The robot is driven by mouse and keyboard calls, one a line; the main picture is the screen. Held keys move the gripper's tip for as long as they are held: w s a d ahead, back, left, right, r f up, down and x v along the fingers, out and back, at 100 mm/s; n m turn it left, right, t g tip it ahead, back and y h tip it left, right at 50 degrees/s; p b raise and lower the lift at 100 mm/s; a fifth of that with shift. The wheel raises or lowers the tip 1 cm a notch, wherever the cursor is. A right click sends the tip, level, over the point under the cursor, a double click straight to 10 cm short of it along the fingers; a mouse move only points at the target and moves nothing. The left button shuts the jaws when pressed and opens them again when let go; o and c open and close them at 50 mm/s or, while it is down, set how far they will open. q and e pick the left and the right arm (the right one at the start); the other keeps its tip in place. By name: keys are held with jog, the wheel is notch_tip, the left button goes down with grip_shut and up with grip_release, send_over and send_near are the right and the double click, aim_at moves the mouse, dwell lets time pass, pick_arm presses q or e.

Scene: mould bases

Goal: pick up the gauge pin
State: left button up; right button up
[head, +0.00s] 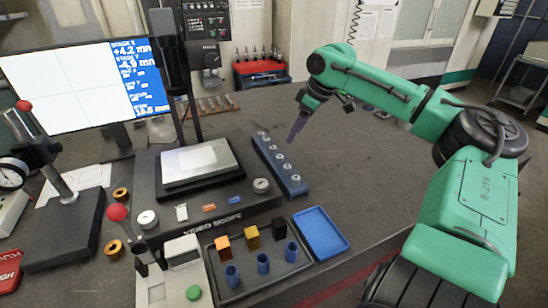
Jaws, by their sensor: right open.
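A long dark-blue block (299,186) holds several small silver pieces in a row, such as one near its middle (280,158); they look like gauge pins, but I cannot tell which one the task means. My right gripper (296,138), with dark purple fingers, points down above the table, beside the far right end of this block and apart from the pieces. It is open, with nothing visible between its fingers, which overlap from this angle. My left gripper is not in view.
The video scope (215,216) with its bright stage stands left of the block. A tray (262,285) with coloured blocks and blue cups and an empty blue tray (321,233) lie in front. A red tool rack (262,72) stands behind. The table right of the block is clear.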

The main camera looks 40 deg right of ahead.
aim_at(281, 157)
jog(key=x, duration=0.3)
jog(key=shift+s+f+p, duration=0.3)
jog(key=shift+f, duration=0.15)
jog(key=x, duration=0.3)
jog(key=p+x, duration=0.1)
jog(key=x, duration=0.2)
jog(key=shift+w+a+f+p, duration=0.1)
jog(key=shift+w+p, duration=0.2)
jog(key=shift+w, duration=0.15)
jog(key=shift+w+f, duration=0.1)
jog(key=shift+f, duration=0.2)
jog(key=shift+w+f, duration=0.1)
jog(key=shift+w, duration=0.1)
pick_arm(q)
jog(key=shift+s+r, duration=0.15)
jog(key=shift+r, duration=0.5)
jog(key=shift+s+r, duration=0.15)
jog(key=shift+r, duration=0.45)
pick_arm(e)
grip_shut()
